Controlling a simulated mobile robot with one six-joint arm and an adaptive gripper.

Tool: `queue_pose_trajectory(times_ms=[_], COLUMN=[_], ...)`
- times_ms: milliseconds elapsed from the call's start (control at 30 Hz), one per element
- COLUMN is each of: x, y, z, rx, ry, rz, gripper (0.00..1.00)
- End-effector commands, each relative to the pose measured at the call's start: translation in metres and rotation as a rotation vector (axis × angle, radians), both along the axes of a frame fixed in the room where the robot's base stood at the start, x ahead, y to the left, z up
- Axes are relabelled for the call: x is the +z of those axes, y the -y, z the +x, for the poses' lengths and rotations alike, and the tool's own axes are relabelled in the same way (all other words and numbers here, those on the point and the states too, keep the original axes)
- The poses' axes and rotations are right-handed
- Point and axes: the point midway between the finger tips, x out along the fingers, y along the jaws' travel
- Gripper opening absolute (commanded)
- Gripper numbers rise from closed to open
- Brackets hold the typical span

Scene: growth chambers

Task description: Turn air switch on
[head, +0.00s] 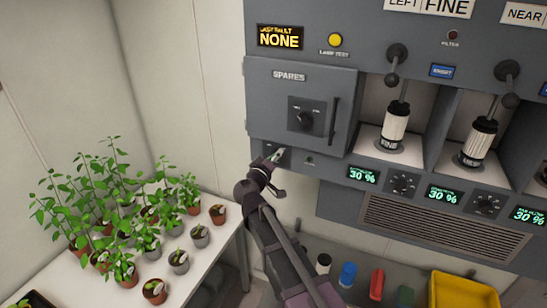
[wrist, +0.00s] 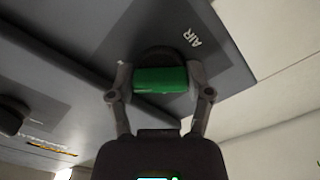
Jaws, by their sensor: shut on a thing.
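The air switch shows in the wrist view as a green bar-shaped handle (wrist: 160,79) on a dark round base. A white "AIR" label (wrist: 192,38) is printed on the grey panel beside it. My gripper (wrist: 160,92) has one finger at each end of the green handle and is shut on it. In the head view my gripper (head: 273,160) is at the lower left corner of the grey cabinet, below the "SPARES" door. There it mostly hides the switch, so its setting is hard to tell.
The "SPARES" door (head: 302,103) with a dial and a bar handle is just above my gripper. Chambers with white cylinders (head: 396,120) lie to the right. A table (head: 209,262) with several potted plants stands at left. A yellow bin (head: 464,292) is at lower right.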

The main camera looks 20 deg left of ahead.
Motion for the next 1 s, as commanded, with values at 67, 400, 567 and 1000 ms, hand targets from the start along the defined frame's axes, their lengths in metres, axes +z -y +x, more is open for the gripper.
queue_pose_trajectory(times_ms=[67,400,567,1000], x=[0.0007,0.0007,0.0007,0.0003], y=[-0.0006,-0.0006,-0.0007,-0.0001], z=[0.001,0.0011,0.0011,0.0005], rx=[0.001,0.001,0.001,0.001], ry=[0.004,0.008,0.008,0.006], rz=[0.027,0.072,0.071,0.071], gripper=[0.18,0.18,0.18,1.0])
